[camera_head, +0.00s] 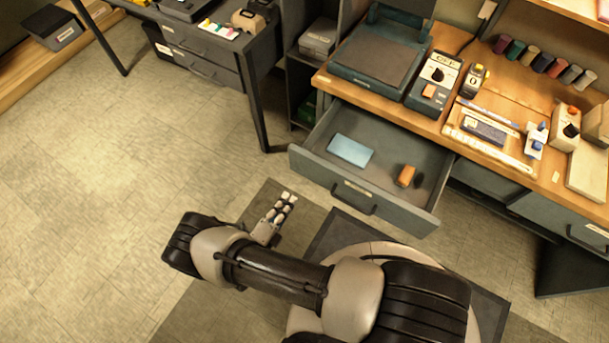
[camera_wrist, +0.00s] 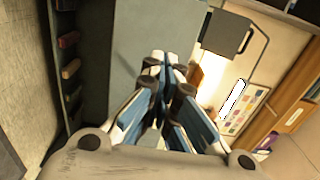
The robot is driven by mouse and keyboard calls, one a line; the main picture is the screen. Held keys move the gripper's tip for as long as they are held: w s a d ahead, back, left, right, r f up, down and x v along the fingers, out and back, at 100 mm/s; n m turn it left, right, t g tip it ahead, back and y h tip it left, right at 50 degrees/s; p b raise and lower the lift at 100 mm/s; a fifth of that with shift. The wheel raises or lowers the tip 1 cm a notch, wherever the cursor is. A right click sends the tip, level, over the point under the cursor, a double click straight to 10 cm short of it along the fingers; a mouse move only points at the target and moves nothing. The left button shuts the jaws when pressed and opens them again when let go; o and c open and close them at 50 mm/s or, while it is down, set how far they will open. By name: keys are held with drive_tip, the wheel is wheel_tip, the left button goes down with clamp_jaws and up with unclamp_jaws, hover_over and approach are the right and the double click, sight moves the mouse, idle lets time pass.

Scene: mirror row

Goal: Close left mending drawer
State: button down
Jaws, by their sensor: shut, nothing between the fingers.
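The left mending drawer (camera_head: 408,207) is a grey-blue drawer pulled well out from under the wooden workbench (camera_head: 448,132). Its dark handle (camera_head: 352,201) sits on the front panel, below a small label. A light blue flat item (camera_head: 350,151) and an orange block (camera_head: 405,176) lie inside it. My gripper (camera_head: 289,196) is to the left of the drawer front, apart from it, with its fingers together and empty. The wrist view shows the gripper (camera_wrist: 163,60) closed; I cannot tell whether the drawer shows there.
A second drawer front (camera_head: 560,228) is at the right under the bench. A dark desk leg (camera_head: 252,110) stands left of the open drawer. A grey press (camera_head: 380,55) and a switch box (camera_head: 434,82) stand on the bench. The tiled floor at left is clear.

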sight(310, 168)
drive_tip(key=b+x, duration=0.1)
drive_tip(key=x, duration=0.9)
drive_tip(key=shift+w+d, duration=0.15)
drive_tip(key=shift+w, duration=0.05)
